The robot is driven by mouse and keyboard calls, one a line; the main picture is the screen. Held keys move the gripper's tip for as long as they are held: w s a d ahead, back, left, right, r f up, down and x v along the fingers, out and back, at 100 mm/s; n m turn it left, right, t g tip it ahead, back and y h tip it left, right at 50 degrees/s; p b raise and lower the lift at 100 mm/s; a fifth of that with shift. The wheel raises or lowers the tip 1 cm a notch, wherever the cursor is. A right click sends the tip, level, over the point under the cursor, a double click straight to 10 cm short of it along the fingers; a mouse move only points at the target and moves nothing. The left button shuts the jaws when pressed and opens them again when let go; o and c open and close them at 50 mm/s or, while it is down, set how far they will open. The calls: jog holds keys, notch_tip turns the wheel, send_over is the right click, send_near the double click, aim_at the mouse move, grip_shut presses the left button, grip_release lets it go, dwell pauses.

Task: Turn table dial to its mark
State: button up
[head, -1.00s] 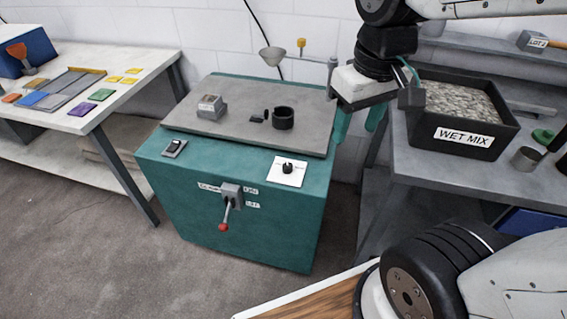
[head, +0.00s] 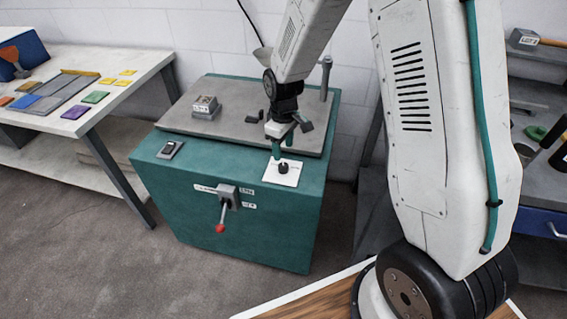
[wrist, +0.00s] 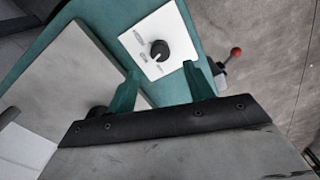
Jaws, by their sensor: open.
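The table dial is a small black knob (head: 283,168) on a white plate (head: 291,179) at the front right of the teal cabinet's top. In the wrist view the knob (wrist: 159,50) has a pale pointer line, and the plate carries small labels too blurred to read. My gripper (wrist: 163,88) is open and empty, its two teal fingers apart. In the wrist view the knob shows beyond the fingertips, roughly between them. In the head view my gripper (head: 284,146) hangs just above and behind the knob, apart from it as far as I can see.
A red-tipped lever (head: 221,227) sticks out of the cabinet front (head: 170,215). A rocker switch (head: 170,150) is at the front left. A small grey block (head: 205,106) stands on the grey top plate (head: 180,120). A side table (head: 120,60) with coloured tiles is at left.

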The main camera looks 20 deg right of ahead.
aim_at(283, 165)
notch_tip(283, 165, down, 8)
jog(key=shift+r, duration=0.25)
jog(key=c, duration=1)
